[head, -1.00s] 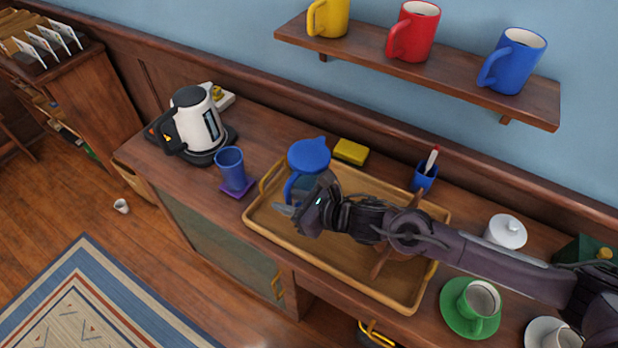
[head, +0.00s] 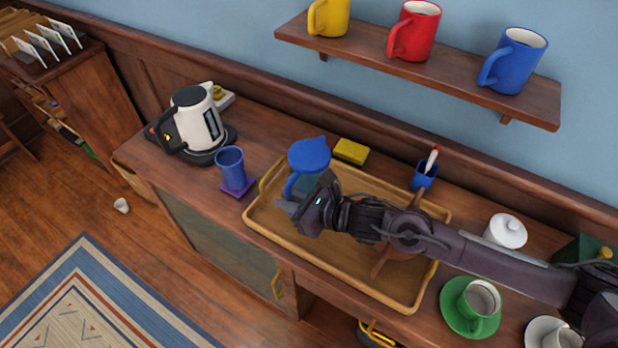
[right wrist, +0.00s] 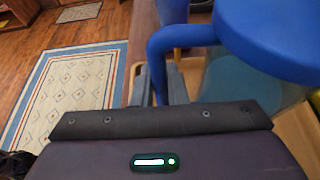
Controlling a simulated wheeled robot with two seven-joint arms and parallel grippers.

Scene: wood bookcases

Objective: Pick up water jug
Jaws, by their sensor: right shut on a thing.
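The water jug has a blue lid (head: 309,154), a blue handle and a clear body, and stands at the back left of the wooden tray (head: 345,262). In the right wrist view the jug's handle (right wrist: 158,62) runs down between my fingers, and its lid (right wrist: 270,35) is at the upper right. My right gripper (head: 288,206) is shut on the handle at the jug's front. Its arm partly hides the jug's lower body, so I cannot tell whether the jug touches the tray. My left gripper is not in view.
A blue cup (head: 231,168) on a purple coaster and a white kettle (head: 194,122) stand left of the tray. A yellow sponge (head: 351,151) and a blue pen cup (head: 424,178) are behind it. A green cup (head: 478,303) is at the right. A shelf (head: 420,65) with mugs hangs above.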

